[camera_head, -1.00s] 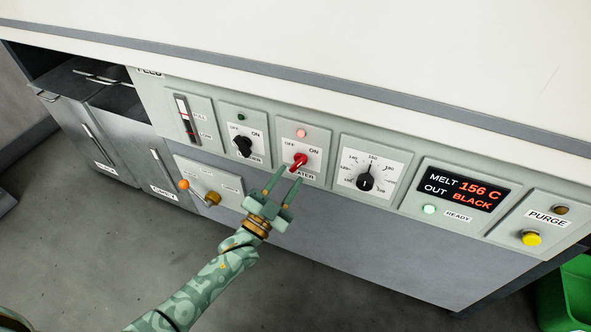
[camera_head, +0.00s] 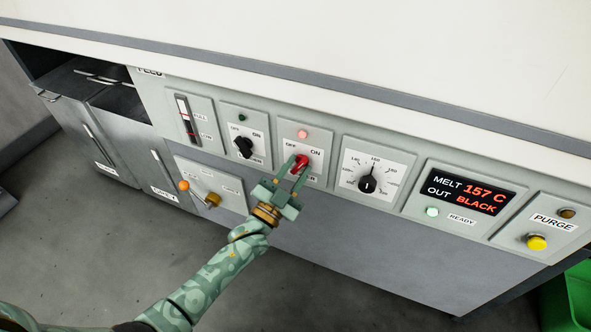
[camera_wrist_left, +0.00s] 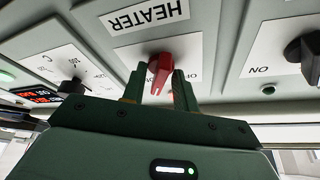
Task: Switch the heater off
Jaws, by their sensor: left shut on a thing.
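The red heater knob (camera_head: 303,160) sits on the heater panel between the OFF and ON labels, and its pointer was toward ON before my fingers covered part of it. The lamp (camera_head: 302,134) above it glows pinkish red. My left gripper (camera_head: 297,167) is at the knob, its two green fingers shut on either side of it. In the left wrist view the red knob (camera_wrist_left: 160,70) shows between the fingers, under the upside-down HEATER label (camera_wrist_left: 150,17). My right gripper is in no view.
A black switch (camera_head: 243,147) is left of the heater panel and a black temperature dial (camera_head: 367,184) is right of it. A display (camera_head: 465,191) reads 157 C, BLACK. An orange-tipped lever (camera_head: 184,186) is low at left; a yellow purge button (camera_head: 537,243) is far right.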

